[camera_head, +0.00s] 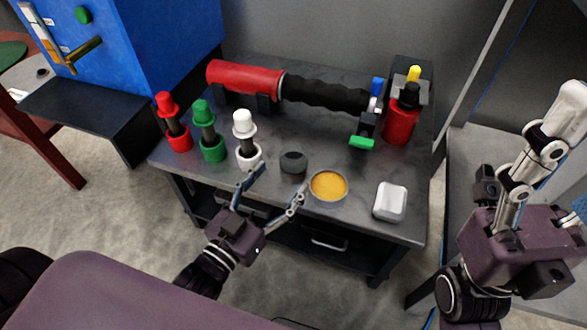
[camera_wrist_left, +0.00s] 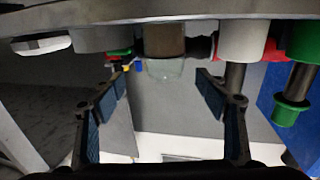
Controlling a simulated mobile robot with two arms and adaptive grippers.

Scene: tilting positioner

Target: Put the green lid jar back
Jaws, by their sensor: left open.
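I cannot make out a jar with a green lid for certain. A green-capped post with a green foot (camera_head: 207,130) stands upright on the dark table, between a red one and a white one. My left gripper (camera_head: 279,180) is open and empty at the table's front edge, its fingers pointing towards a small dark round piece (camera_head: 293,165). In the left wrist view, which is upside down, this piece (camera_wrist_left: 165,40) carries something clear like glass (camera_wrist_left: 165,68), seen between the open fingers (camera_wrist_left: 160,85). My right gripper (camera_head: 525,185) is off the table at the right; its opening is unclear.
Beside the dark piece stand a round dish of yellow contents (camera_head: 328,185) and a white box (camera_head: 390,202). A red and black tool (camera_head: 290,85) lies across the back. A red bottle (camera_head: 400,118) stands back right. A blue cabinet (camera_head: 170,40) is at left.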

